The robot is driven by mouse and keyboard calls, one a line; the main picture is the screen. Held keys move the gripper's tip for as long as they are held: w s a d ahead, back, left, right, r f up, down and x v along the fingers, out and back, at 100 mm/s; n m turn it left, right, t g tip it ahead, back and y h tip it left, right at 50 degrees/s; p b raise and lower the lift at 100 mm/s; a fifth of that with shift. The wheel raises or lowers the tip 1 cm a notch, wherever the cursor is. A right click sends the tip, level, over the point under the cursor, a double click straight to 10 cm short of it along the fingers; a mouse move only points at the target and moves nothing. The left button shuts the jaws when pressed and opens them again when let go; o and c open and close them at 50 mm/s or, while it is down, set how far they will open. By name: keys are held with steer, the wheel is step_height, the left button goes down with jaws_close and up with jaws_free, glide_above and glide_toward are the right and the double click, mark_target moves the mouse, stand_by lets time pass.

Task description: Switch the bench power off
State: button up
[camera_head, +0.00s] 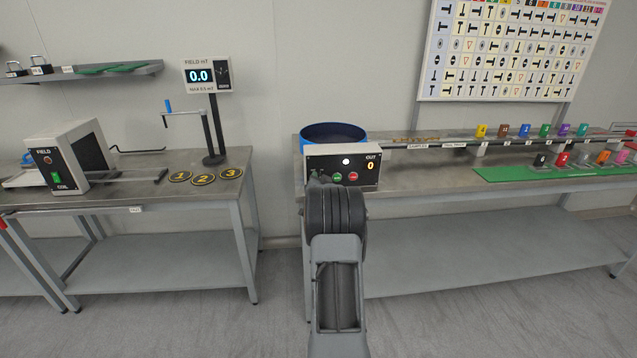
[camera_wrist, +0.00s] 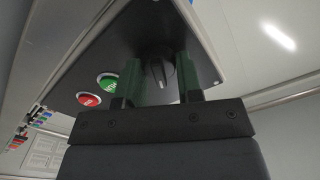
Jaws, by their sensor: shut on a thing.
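In the wrist view a dark rotary knob (camera_wrist: 162,74) stands out from the panel beside the green button (camera_wrist: 106,80) and red button (camera_wrist: 88,98). My gripper (camera_wrist: 160,80) is shut on the knob, one finger on each side. My arm hides the knob in the head view. Its turned position is hard to read.
A blue round bowl (camera_head: 334,130) sits behind the box. The left bench holds the field coil box (camera_head: 88,150) and a meter (camera_head: 207,75) reading 0.0.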

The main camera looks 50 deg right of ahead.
steer(key=n+b, duration=0.2)
steer(key=b, duration=0.1)
steer(key=shift+f, duration=0.3)
steer(key=n+b, duration=0.3)
steer(key=b, duration=0.2)
steer(key=shift+a+n, duration=0.1)
steer(key=shift+n, duration=0.3)
steer(key=n+b, duration=0.3)
steer(key=b, duration=0.2)
steer(key=shift+w+r+n, duration=0.1)
steer(key=shift+r+n, duration=0.1)
steer(key=shift+n, duration=0.2)
steer(key=shift+r+n+b, duration=0.15)
steer(key=shift+n+b, duration=0.75)
steer(key=shift+n, duration=0.1)
steer(key=shift+r, duration=0.1)
steer(key=o, duration=0.9)
steer(key=v, duration=1.4)
